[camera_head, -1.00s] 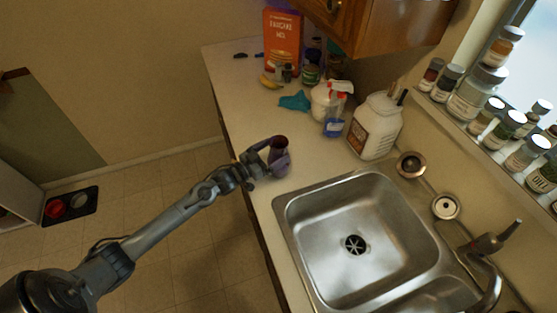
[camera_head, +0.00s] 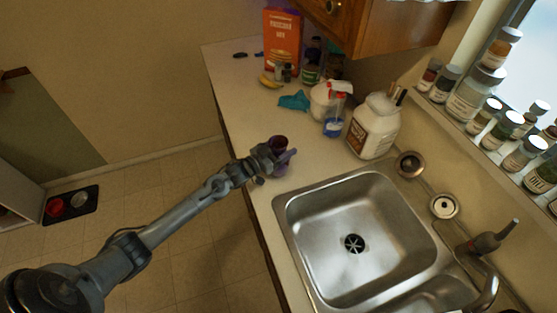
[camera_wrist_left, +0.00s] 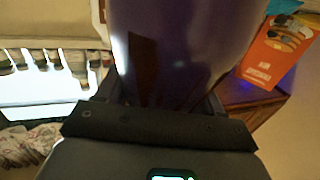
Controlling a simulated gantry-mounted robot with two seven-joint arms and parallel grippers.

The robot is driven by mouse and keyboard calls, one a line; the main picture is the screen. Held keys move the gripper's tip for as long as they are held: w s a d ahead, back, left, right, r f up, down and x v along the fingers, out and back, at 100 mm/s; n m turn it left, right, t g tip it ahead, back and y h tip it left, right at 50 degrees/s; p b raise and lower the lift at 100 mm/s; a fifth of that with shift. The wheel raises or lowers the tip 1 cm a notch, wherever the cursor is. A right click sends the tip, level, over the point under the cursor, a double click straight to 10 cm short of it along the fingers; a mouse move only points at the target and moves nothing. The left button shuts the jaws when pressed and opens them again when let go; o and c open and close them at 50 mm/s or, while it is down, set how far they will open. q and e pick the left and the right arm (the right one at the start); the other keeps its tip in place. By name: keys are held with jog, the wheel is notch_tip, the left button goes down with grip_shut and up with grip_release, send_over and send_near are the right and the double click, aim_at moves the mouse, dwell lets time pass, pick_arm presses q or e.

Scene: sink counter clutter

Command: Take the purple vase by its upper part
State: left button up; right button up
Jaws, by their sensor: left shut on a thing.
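The purple vase (camera_head: 279,143) stands on the counter's left edge, just behind the sink, in the head view. Its dark mouth shows at the top, and much of its body is hidden behind my gripper. My left gripper (camera_head: 281,158) reaches in from the left and is shut on the vase's upper part, below the rim. In the left wrist view the vase (camera_wrist_left: 185,45) fills the upper middle, close against the gripper (camera_wrist_left: 165,105). My right gripper is not in view.
The steel sink (camera_head: 330,215) lies to the vase's right and front. A white jug (camera_head: 374,127), a blue spray bottle (camera_head: 335,120) and a teal cloth (camera_head: 295,101) stand behind. An orange box (camera_head: 282,42) is at the far end. Counter (camera_head: 245,118) behind the vase is clear.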

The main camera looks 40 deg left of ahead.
pick_arm(q)
grip_shut()
jog(key=shift+r, duration=0.15)
